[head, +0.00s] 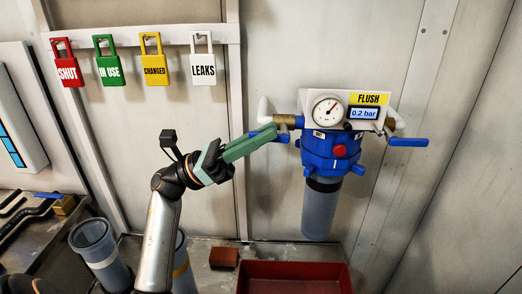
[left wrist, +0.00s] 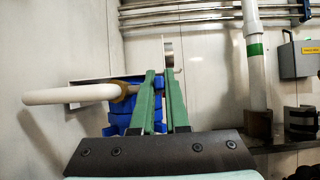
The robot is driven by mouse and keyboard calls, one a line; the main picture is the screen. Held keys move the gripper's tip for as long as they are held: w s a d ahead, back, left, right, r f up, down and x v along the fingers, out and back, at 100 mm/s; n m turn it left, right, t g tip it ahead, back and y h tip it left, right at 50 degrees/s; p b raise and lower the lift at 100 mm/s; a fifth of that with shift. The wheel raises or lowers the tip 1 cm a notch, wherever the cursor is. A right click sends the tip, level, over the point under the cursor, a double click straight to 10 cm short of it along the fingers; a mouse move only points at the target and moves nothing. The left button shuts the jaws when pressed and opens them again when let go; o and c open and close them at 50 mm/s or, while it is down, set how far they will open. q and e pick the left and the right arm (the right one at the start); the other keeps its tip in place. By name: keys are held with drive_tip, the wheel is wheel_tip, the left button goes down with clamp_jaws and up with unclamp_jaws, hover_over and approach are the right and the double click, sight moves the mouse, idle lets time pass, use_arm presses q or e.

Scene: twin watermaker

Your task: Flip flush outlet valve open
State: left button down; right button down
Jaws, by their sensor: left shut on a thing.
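The flush unit has a blue filter head (head: 330,150) with a clear grey bowl (head: 320,210) below, mounted on the wall. A white panel carries a round gauge (head: 328,111), a display reading 0.2 bar (head: 363,113) and a yellow FLUSH label (head: 368,99). A blue lever (head: 283,138) is at the left pipe. Another blue lever (head: 408,142) sticks out to the right, roughly level. My left gripper (head: 273,131), with green fingers, is shut on the left lever, mostly hidden by the fingers. In the left wrist view, the fingers (left wrist: 163,75) stand slightly apart before the blue head (left wrist: 122,115).
Red, green, yellow and white tags (head: 203,67) hang on a rail at upper left. Below are a red tray (head: 294,281), a small brown block (head: 224,257) and grey cups (head: 95,245). A white pipe (left wrist: 72,94) runs left of the fingers in the left wrist view.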

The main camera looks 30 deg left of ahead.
use_arm(q)
drive_tip(key=shift+f+b, duration=0.4)
drive_tip(key=shift+f, duration=0.05)
drive_tip(key=shift+r+h+b, duration=0.1)
drive_tip(key=shift+h+b, duration=0.3)
drive_tip(key=shift+b, duration=0.05)
drive_tip(key=shift+r, duration=0.1)
drive_tip(key=c, duration=0.9)
unclamp_jaws()
drive_tip(key=shift+t, duration=0.4)
drive_tip(key=shift+a, duration=0.1)
